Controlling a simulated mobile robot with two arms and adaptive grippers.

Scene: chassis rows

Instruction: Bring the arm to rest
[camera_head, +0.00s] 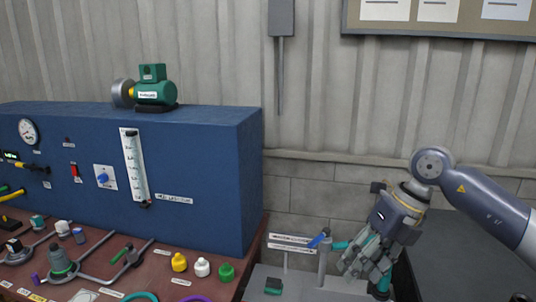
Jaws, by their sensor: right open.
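My right arm comes in from the right, with its wrist bent down. My right gripper (360,266) hangs with its fingers pointing down and to the left. Its teal fingertips are spread apart, and I see nothing held between them. It is in front of the grey block wall, to the right of the blue cabinet (208,150). My left gripper is not in view.
A reddish-brown bench (150,262) carries pipes, valves and yellow, white and green caps (203,267). A green motor pump (153,88) sits on the cabinet. A light grey stand (310,288) is below my gripper. A dark surface (455,250) lies to the right.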

